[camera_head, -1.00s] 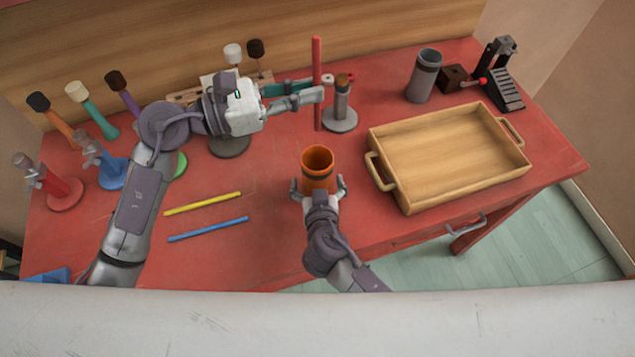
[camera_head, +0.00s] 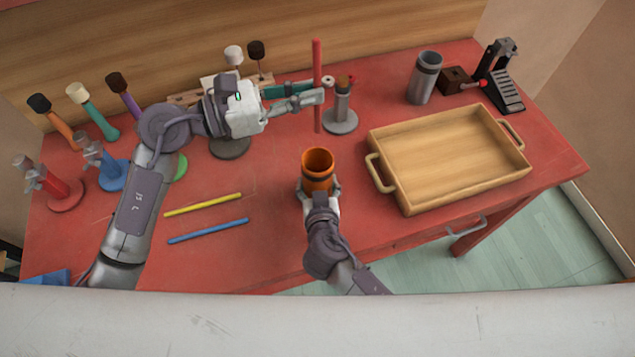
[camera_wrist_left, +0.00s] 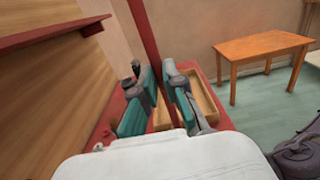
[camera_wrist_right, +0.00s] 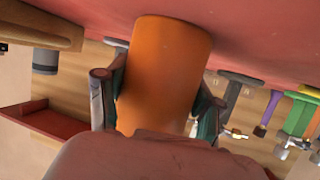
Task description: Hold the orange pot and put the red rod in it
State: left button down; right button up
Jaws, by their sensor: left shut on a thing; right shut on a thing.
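The orange pot (camera_head: 317,160) stands upright on the red table, open at the top. My right gripper (camera_head: 320,190) is shut on it from the near side; in the right wrist view the pot (camera_wrist_right: 165,75) fills the space between the two fingers. My left gripper (camera_head: 318,95) is shut on the red rod (camera_head: 317,60) and holds it upright, beyond the pot in the head view. The rod also shows between the fingers in the left wrist view (camera_wrist_left: 143,35). Whether the rod's lower end touches the table cannot be told.
A grey stand (camera_head: 341,120) is close beside the rod on the right. A wooden tray (camera_head: 405,205) lies right of the pot. Yellow (camera_head: 203,204) and blue (camera_head: 208,230) rods lie left of it. Several mallets and stands fill the back left. A grey cup (camera_head: 424,78) stands at the back right.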

dwell(0.4)
pick_arm(q)
notch_tip(320, 180, down, 13)
dwell(1.5)
jog(key=c, duration=1.6)
grip_release()
jog(key=o, duration=0.6)
jog(key=shift+c, duration=0.2)
